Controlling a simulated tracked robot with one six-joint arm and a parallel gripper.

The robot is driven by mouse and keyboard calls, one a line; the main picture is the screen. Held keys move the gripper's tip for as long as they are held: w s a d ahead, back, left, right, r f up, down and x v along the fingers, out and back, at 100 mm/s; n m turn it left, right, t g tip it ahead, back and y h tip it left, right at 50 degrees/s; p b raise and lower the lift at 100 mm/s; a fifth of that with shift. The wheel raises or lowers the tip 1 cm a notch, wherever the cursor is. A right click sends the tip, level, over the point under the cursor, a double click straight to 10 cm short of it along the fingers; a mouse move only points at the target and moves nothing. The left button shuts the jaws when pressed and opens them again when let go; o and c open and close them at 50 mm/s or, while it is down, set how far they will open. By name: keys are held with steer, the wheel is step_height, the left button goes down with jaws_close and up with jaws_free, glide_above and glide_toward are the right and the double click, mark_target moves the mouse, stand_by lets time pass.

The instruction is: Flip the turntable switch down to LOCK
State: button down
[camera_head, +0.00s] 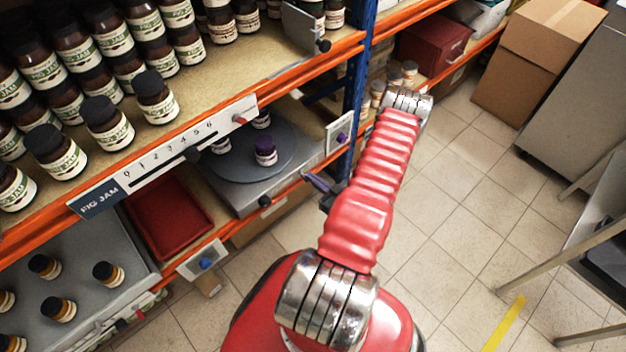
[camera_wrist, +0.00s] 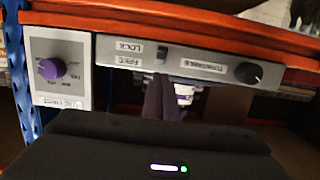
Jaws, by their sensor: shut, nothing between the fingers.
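The turntable (camera_head: 285,150) is a grey disc on a grey base on the lower shelf, with jars on it. Its front panel (camera_wrist: 205,58) fills the upper wrist view, upside down, with LOCK and FREE labels. The small dark switch (camera_wrist: 162,51) shows beside the LOCK label. My gripper (camera_wrist: 161,82) is shut and empty, its dark fingertips right at the switch; I cannot tell whether they touch. In the head view my gripper (camera_head: 308,178) is at the right end of the panel, and the switch is hidden or too small to see.
A black knob (camera_wrist: 250,73) is on the same panel. A box with a purple knob (camera_wrist: 52,69) stands beside it, near the blue post (camera_head: 358,90). The orange shelf beam (camera_head: 300,80) runs above. A red tray (camera_head: 170,230) lies left.

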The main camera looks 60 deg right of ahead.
steer(key=f+v, duration=0.2)
steer(key=v, duration=0.8)
steer(key=shift+s+r, duration=0.25)
steer(key=shift+s, duration=0.25)
steer(key=shift+a, duration=0.15)
